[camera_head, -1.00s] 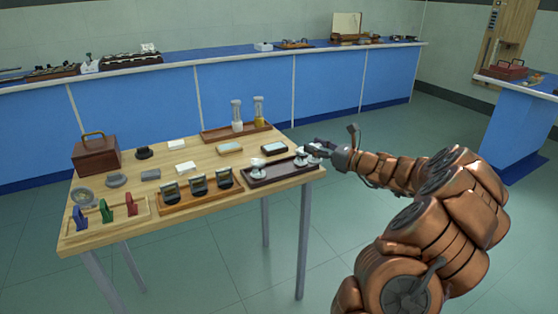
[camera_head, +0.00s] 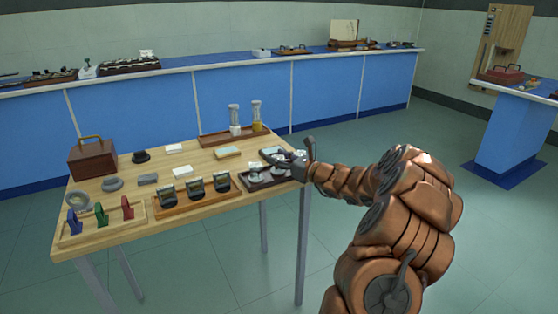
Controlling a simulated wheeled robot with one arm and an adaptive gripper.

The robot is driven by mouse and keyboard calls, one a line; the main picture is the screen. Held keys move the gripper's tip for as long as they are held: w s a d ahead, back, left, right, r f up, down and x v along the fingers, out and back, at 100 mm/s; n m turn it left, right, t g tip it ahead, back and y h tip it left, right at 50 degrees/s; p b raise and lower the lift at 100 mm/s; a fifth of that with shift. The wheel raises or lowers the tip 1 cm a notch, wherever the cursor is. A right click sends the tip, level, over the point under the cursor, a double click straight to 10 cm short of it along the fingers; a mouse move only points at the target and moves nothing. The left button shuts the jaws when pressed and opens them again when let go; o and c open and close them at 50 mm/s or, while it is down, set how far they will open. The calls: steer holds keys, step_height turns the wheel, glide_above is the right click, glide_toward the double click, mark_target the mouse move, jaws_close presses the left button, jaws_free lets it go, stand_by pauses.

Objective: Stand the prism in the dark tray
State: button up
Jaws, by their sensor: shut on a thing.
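The dark tray (camera_head: 268,187) lies at the right front corner of the wooden table. Small clear, pale pieces stand in it, one of them (camera_head: 254,174) toward its left end. My gripper (camera_head: 283,157) is over the right part of the tray, reaching in from the right. It is shut on a small pale, clear piece, the prism (camera_head: 279,169), low at the tray. The fingers partly hide it. I cannot tell whether its base touches the tray floor or whether it is fully upright.
Three dark-based pieces stand in a wooden tray (camera_head: 163,214) just left of the dark tray. Two tall cylinders (camera_head: 256,113) stand in a back tray. A brown box (camera_head: 92,160) is at the far left.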

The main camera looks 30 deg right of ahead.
steer(key=shift+f, duration=0.2)
steer(key=o, duration=0.9)
steer(key=shift+r, duration=0.1)
